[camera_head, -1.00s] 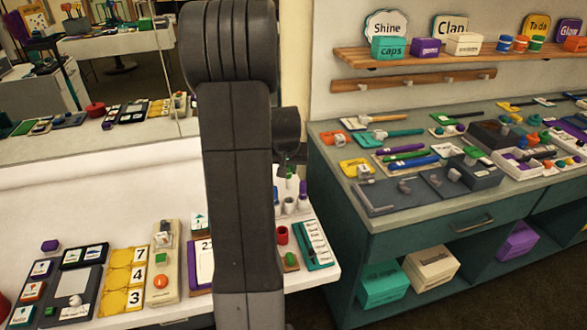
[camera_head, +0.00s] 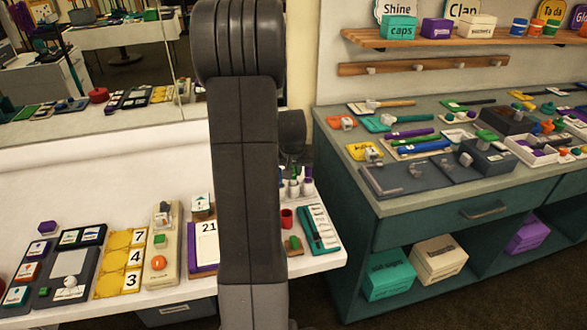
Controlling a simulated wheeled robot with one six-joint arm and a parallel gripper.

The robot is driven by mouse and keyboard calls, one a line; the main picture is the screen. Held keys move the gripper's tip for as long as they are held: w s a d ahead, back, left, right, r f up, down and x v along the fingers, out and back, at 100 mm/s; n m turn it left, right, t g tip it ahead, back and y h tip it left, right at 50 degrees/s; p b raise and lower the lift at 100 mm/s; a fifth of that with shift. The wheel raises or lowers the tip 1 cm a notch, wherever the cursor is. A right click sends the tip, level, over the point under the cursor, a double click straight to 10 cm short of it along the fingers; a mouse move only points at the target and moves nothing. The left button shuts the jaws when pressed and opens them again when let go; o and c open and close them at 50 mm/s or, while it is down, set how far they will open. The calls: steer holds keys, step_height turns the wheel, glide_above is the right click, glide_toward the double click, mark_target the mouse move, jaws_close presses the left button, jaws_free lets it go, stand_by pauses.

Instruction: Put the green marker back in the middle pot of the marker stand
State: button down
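The marker stand with small white pots (camera_head: 294,188) is on the white table, just right of my arm. Its left side is partly hidden by the arm. A purple marker (camera_head: 308,172) stands upright in the right pot. A small green upright thing, probably the green marker (camera_head: 295,172), shows at the middle pot, directly below my gripper (camera_head: 293,158). It is too small to tell whether it is inside the pot or just above it. My gripper points down over the stand. Its fingers are too small and dark to tell whether they are open or shut on the marker.
A red cup (camera_head: 287,218), a green block on a small board (camera_head: 293,244) and a teal-edged board (camera_head: 319,230) lie in front of the stand. A crowded grey counter (camera_head: 410,200) stands to the right, past a floor gap. A wall with a mirror is behind.

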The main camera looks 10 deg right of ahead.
steer(key=c, duration=1.2)
jaws_free()
steer(key=shift+c, duration=0.2)
steer(key=shift+r, duration=0.15)
steer(key=v, duration=1.3)
steer(key=shift+s+r, duration=0.2)
steer(key=shift+r, duration=0.05)
steer(key=shift+a+f, duration=0.1)
steer(key=x, duration=1.2)
steer(key=shift+w+f, duration=0.15)
